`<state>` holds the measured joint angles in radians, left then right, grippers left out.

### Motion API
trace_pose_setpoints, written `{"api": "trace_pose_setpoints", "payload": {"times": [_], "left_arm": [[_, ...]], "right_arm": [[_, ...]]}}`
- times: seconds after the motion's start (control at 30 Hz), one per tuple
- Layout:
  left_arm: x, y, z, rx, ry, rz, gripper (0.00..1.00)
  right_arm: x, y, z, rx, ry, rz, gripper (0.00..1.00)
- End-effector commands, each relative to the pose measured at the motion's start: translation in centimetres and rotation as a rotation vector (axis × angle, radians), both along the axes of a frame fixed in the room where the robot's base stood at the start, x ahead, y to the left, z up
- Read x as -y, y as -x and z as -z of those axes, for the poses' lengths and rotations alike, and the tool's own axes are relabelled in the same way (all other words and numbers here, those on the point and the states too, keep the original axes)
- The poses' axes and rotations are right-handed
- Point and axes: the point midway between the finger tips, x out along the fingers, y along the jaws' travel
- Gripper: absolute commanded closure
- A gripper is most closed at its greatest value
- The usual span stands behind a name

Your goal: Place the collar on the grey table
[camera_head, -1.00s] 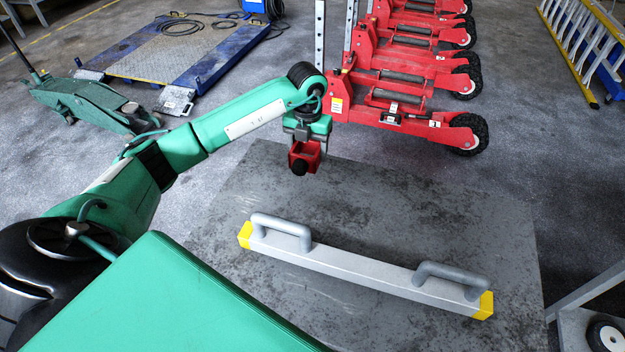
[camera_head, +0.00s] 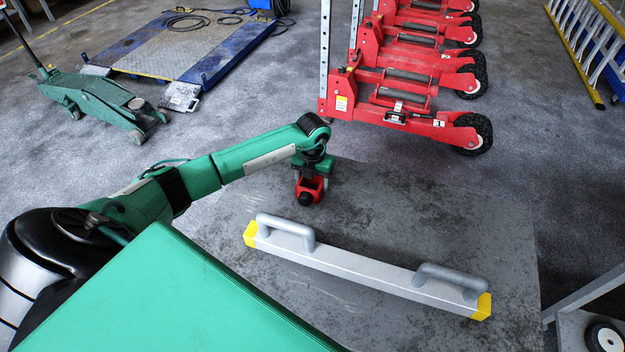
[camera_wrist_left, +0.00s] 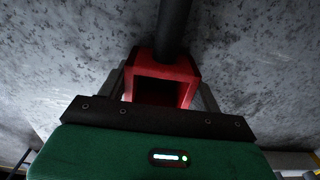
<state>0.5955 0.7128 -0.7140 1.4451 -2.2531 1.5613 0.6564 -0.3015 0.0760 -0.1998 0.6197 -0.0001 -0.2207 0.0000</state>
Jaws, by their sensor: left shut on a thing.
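The red collar (camera_head: 317,184), with a black knob on its near side, is in my left gripper (camera_head: 312,178), which is shut on it. In the left wrist view the collar (camera_wrist_left: 187,82) is a square red sleeve between the fingers of the gripper (camera_wrist_left: 162,92), with a dark rod-like part pointing away. The collar is over the far left part of the grey table (camera_head: 400,220), close to its top. I cannot tell if it touches the surface. My right gripper is not in view.
A long grey bar (camera_head: 360,270) with two handles and yellow ends lies on the table, just nearer than the collar. Red wheeled jacks (camera_head: 410,100) stand behind the table. A green trolley jack (camera_head: 100,100) is on the floor at left. The table's right part is clear.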

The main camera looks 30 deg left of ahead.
Motion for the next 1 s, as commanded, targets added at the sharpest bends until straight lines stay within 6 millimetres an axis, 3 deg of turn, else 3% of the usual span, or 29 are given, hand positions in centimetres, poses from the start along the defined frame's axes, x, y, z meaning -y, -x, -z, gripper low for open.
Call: {"api": "trace_pose_setpoints", "payload": {"times": [0.2, 0.23, 0.33, 0.73, 1.0], "left_arm": [[0.0, -0.1, 0.3, 0.002, 0.001, -0.001, 0.76], [0.0, 0.0, 0.3, 0.000, 0.000, -0.001, 0.31], [0.0, 0.0, 0.2, 0.000, 0.000, -0.001, 0.13], [0.0, -0.1, -0.5, 0.002, 0.001, -0.001, 0.13], [-0.1, -0.1, -5.8, 0.005, -0.001, 0.000, 0.13]], "right_arm": [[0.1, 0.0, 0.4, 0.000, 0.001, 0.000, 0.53], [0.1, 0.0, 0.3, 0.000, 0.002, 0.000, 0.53], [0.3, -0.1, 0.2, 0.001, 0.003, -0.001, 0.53], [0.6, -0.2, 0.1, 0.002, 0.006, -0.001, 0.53], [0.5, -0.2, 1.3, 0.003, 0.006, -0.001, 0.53]]}}
